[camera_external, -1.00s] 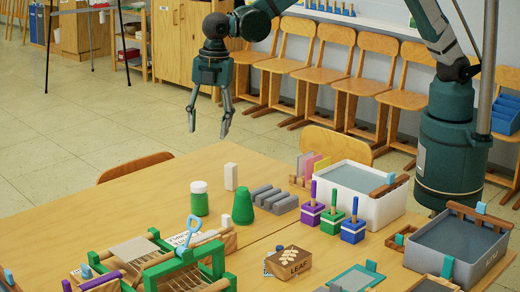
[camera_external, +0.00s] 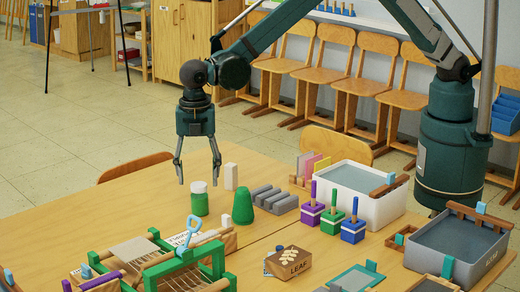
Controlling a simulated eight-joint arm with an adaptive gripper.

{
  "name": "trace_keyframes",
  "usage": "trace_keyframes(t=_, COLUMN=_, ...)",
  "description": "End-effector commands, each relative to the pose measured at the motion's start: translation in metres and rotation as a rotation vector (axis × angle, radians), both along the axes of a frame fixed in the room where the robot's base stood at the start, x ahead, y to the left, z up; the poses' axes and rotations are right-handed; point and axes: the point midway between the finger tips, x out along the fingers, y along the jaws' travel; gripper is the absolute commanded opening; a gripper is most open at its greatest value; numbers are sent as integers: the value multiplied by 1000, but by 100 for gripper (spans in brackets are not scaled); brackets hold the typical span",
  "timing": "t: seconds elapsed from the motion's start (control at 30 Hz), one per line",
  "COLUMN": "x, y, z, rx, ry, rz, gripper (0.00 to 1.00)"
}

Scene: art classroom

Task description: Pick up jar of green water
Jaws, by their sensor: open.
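The jar of green water (camera_external: 199,204) stands upright on the wooden table, green with a pale upper part. My gripper (camera_external: 198,182) points down with its two fingers spread apart, and nothing is between them. Its fingertips show just above and to either side of the jar's top in this view. I cannot tell from this one view how far the gripper is from the jar in depth.
A white block (camera_external: 230,177) stands behind the jar, and a green cone (camera_external: 243,207) stands to its right. Grey ridged blocks (camera_external: 274,198) lie farther right. A green frame (camera_external: 185,270) is in front. Bare table (camera_external: 140,205) lies left of the jar.

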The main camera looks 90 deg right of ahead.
Motion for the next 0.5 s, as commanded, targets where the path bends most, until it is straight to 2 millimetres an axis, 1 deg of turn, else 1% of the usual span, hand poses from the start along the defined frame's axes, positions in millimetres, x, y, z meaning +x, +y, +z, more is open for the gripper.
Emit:
trace_keyframes(t=0.2, x=0, y=0, z=-2, rx=0, ry=0, rz=0, gripper=52)
trace_keyframes(t=0.5, x=0, y=0, z=-24, rx=0, ry=0, rz=0, gripper=52)
